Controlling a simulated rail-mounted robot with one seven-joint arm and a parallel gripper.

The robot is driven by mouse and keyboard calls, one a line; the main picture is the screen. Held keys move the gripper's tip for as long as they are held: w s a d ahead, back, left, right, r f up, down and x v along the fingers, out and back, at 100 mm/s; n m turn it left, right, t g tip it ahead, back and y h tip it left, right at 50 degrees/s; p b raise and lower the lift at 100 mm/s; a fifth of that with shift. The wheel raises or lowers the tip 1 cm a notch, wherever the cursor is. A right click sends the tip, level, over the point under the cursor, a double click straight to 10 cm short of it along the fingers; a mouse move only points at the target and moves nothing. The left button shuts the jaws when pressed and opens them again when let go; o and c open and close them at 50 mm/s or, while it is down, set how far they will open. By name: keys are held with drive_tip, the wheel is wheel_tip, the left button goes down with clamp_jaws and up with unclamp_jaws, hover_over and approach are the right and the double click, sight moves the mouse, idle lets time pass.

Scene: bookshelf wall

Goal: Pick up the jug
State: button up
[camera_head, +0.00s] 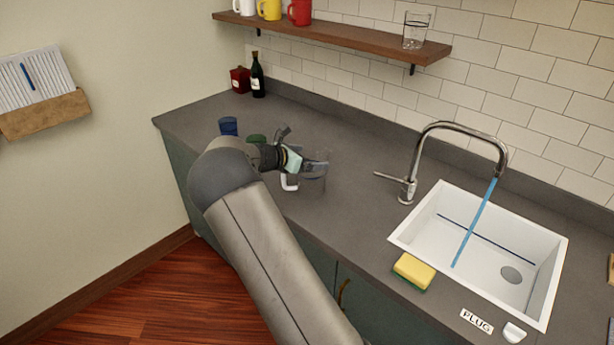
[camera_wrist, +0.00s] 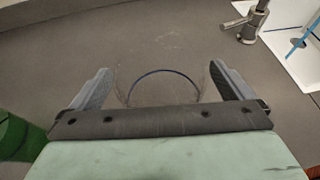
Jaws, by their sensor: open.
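The jug (camera_head: 313,182) is clear, with a pale handle at its left side, and stands on the grey counter. My gripper (camera_head: 304,162) is at its upper part, and the arm hides some of the area. In the wrist view, the jug's round rim (camera_wrist: 165,72) shows as a thin dark-blue arc between the two fingers. My gripper (camera_wrist: 162,80) is open there, with one finger on each side of the rim. I cannot tell whether either finger touches the glass.
A blue cup (camera_head: 228,126) and a green object (camera_head: 256,138) stand left of the jug, near my arm. A tap (camera_head: 440,130) and white sink (camera_head: 405,240) lie to the right, with a yellow sponge (camera_head: 414,271). A wooden shelf (camera_head: 340,36) hangs above.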

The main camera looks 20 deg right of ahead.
drive_tip(key=c, duration=1.5)
drive_tip(key=shift+r, duration=0.15)
